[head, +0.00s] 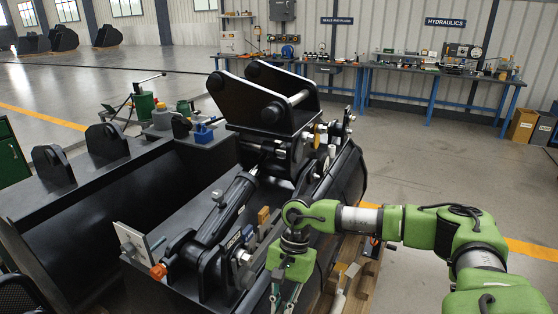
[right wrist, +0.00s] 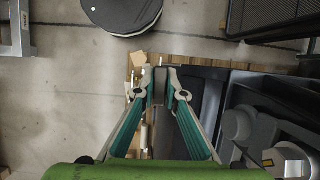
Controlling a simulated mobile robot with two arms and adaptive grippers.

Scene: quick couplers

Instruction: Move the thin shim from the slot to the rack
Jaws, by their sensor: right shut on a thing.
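My right gripper (head: 285,298) hangs at the bottom centre of the head view, beside the black coupler assembly, with its fingertips cut off by the frame edge. In the right wrist view the right gripper (right wrist: 161,78) is shut on a narrow grey piece, which looks like the thin shim (right wrist: 160,88). Most of the piece is hidden between the fingers. I cannot clearly make out the slot or the rack. My left gripper is not in view.
The black coupler (head: 270,95) and its cylinder (head: 225,210) fill the middle. A wooden pallet (head: 360,285) lies below right. Workbenches (head: 400,70) line the back wall; the floor between is clear.

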